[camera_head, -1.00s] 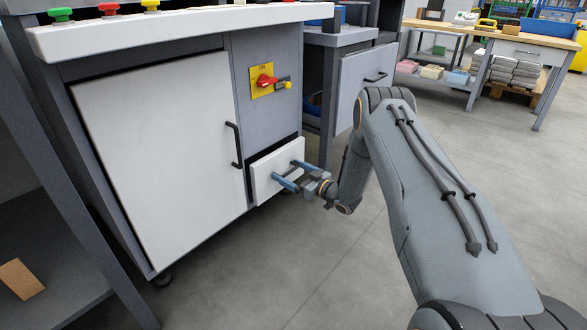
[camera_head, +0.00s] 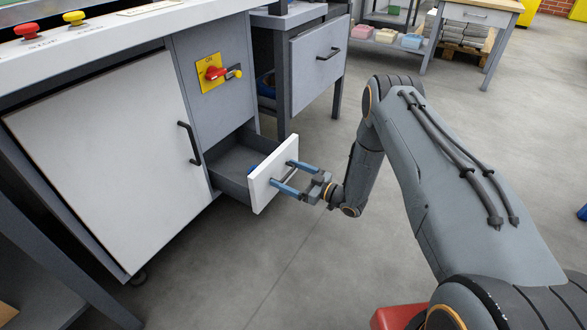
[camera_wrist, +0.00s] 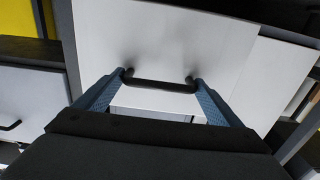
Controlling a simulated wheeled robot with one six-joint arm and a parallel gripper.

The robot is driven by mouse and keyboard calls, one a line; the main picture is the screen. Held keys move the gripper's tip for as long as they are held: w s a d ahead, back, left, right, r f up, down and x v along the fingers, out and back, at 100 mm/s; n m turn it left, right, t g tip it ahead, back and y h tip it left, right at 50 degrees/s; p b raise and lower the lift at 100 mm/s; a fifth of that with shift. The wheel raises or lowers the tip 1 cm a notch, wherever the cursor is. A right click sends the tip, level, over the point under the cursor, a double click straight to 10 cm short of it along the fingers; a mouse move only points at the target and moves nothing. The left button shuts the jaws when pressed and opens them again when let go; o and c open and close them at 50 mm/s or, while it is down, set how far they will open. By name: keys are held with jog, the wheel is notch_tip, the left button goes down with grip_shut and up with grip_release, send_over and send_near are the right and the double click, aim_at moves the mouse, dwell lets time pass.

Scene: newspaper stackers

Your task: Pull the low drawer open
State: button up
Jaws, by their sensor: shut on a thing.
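The low drawer (camera_head: 272,178) has a white front and stands pulled out of the grey cabinet, with its dark inside (camera_head: 240,156) showing. A small blue thing lies inside behind the front. My gripper (camera_head: 292,175) is at the drawer front, its two blue fingers reaching to the handle. In the wrist view the dark bar handle (camera_wrist: 160,84) lies between the fingertips, one finger at each end of it. My gripper is shut on the handle.
A white cabinet door (camera_head: 110,165) with a black handle is left of the drawer. A red and yellow switch (camera_head: 215,73) is above it. A second grey drawer (camera_head: 318,65) stands behind to the right. Grey floor is clear in front.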

jog(key=shift+s+f, duration=0.1)
jog(key=o, duration=1.3)
jog(key=shift+d, duration=0.1)
jog(key=p+v, duration=0.2)
jog(key=v, duration=0.5)
jog(key=shift+s+d, duration=0.2)
jog(key=shift+d, duration=0.05)
